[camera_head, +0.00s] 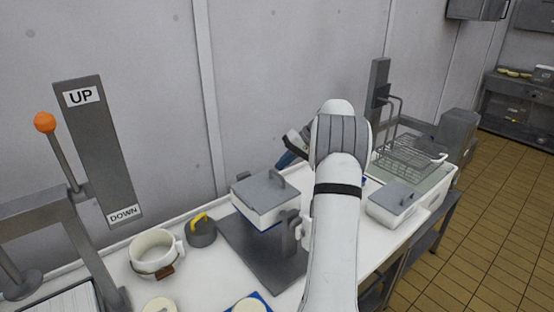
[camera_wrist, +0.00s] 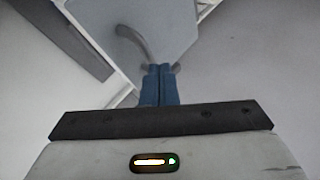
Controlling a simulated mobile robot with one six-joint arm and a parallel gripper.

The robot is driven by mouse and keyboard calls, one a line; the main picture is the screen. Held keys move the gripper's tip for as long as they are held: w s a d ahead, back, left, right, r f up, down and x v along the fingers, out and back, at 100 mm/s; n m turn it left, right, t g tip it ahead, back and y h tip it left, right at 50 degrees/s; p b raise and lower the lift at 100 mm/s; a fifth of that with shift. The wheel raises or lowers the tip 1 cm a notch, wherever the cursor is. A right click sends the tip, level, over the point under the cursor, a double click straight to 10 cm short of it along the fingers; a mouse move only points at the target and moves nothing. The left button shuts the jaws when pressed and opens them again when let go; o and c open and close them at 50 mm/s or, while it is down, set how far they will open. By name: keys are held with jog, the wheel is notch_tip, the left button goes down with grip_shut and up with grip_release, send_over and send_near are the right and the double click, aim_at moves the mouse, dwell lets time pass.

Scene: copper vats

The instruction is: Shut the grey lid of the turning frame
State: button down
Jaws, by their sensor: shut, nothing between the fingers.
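The turning frame (camera_head: 262,218) stands left of my arm in the head view, a white box-like body on a dark grey base plate. Its grey lid (camera_head: 258,190), with a curved handle on top, lies about flat over the body; I cannot tell whether a small gap is left. The lid also shows in the wrist view (camera_wrist: 170,28), at the top, with its handle left of the fingertips. My gripper (camera_wrist: 158,68) is shut and empty, its blue fingertips at the lid's near edge in that view. Contact is unclear. In the head view the gripper (camera_head: 287,159) is behind the lid, partly hidden by my arm.
A white ring-shaped mould (camera_head: 152,254) and a dark weight with a yellow handle (camera_head: 201,231) stand left of the frame. A lever with an orange knob (camera_head: 45,122) is farther left. A lidded container (camera_head: 393,203) and a wire basket (camera_head: 408,156) stand at the right.

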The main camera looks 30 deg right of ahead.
jog(key=shift+d+f+b, duration=0.2)
jog(key=shift+d+f, duration=0.05)
jog(key=shift+f, duration=0.3)
jog(key=shift+d+f+b, duration=0.15)
jog(key=shift+d+f, duration=0.05)
jog(key=shift+f, duration=0.35)
jog(key=shift+f, duration=0.1)
jog(key=b+v, duration=0.1)
jog(key=v, duration=0.7)
